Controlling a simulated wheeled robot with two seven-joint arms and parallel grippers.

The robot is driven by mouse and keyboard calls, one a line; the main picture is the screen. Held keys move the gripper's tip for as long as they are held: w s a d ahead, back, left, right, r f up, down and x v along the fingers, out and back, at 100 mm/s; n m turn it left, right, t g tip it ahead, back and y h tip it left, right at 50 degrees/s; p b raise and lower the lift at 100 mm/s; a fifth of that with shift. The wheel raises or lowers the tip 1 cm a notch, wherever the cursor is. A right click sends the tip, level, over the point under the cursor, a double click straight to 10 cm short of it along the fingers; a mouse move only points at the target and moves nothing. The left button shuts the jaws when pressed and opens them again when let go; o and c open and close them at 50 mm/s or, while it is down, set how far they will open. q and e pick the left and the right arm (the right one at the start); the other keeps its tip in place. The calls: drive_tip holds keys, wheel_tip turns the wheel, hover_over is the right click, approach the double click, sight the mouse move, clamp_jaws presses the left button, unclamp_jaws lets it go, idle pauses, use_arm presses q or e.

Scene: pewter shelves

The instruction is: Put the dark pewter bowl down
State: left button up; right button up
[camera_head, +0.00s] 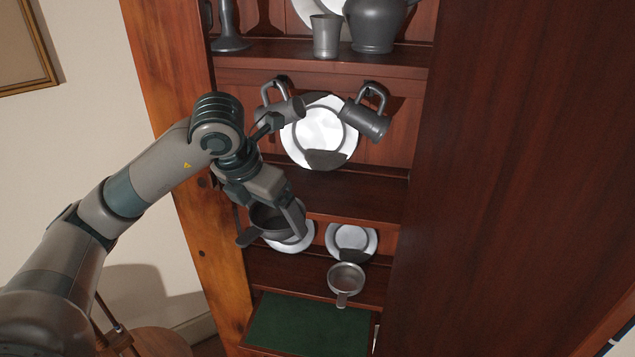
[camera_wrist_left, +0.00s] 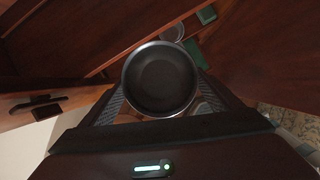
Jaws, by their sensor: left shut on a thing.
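The dark pewter bowl (camera_head: 272,222) is held in front of the cabinet, with a flat ear-like handle sticking out at its lower left. My left gripper (camera_head: 275,212) is shut on it. In the wrist view the round bowl (camera_wrist_left: 160,80) sits between the two fingers of my left gripper (camera_wrist_left: 160,100), and its dark inside faces the camera. The bowl overlaps a plate behind it in the head view, and I cannot tell how far it is from the shelf. My right gripper is in neither view.
A lighter pewter porringer (camera_head: 346,278) stands on the lower shelf (camera_head: 272,272), before an upright plate (camera_head: 350,241). Another plate (camera_head: 294,242) is partly hidden by the bowl. Tankards (camera_head: 364,122) hang above. A green surface (camera_head: 305,326) below is clear.

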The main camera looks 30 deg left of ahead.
use_arm(q)
drive_tip(key=w, duration=0.2)
drive_tip(key=w+p, duration=0.1)
drive_tip(key=shift+w+d+r, duration=0.2)
drive_tip(key=shift+d+r, duration=0.05)
drive_tip(key=w, duration=0.2)
drive_tip(key=w+p, duration=0.1)
drive_tip(key=w, duration=0.1)
drive_tip(key=w+d+p, duration=0.1)
drive_tip(key=w, duration=0.1)
drive_tip(key=shift+w+f, duration=0.2)
drive_tip(key=shift+w, duration=0.2)
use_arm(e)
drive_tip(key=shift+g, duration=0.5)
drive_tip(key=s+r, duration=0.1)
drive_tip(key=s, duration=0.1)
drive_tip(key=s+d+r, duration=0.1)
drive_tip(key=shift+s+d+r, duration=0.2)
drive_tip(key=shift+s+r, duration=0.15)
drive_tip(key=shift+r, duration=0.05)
use_arm(q)
drive_tip(key=shift+w, duration=0.1)
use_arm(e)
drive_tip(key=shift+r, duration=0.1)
